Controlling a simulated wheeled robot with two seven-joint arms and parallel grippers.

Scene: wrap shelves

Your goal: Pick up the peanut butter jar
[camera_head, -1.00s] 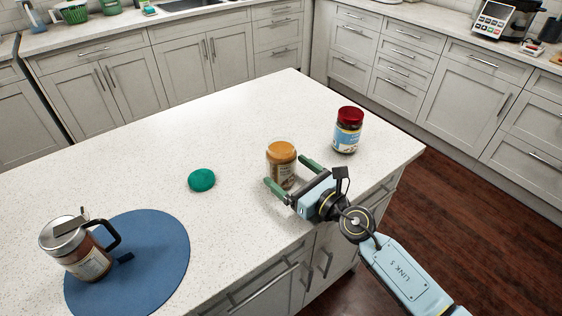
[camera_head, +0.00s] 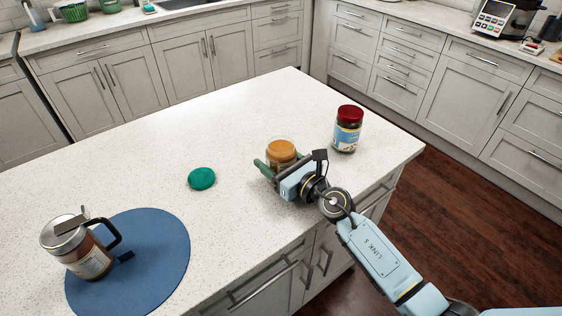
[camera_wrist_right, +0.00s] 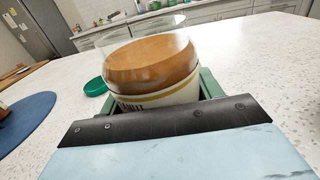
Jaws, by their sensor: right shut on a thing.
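The peanut butter jar (camera_head: 281,152) stands upright on the white speckled island, near its front right. In the right wrist view the jar (camera_wrist_right: 152,62) fills the middle, with clear glass at the top, brown contents and a pale label with part of the word readable. My right gripper (camera_head: 279,165) is low at the jar, with its green fingers on either side, shut on it. The gripper body hides the jar's lower part. My left gripper is not in view.
A jar with a red lid (camera_head: 348,131) stands close by on the right. A round green lid (camera_head: 202,179) lies to the left. A glass pot with a black handle (camera_head: 80,248) stands on a blue round mat (camera_head: 165,250). The back of the island is clear.

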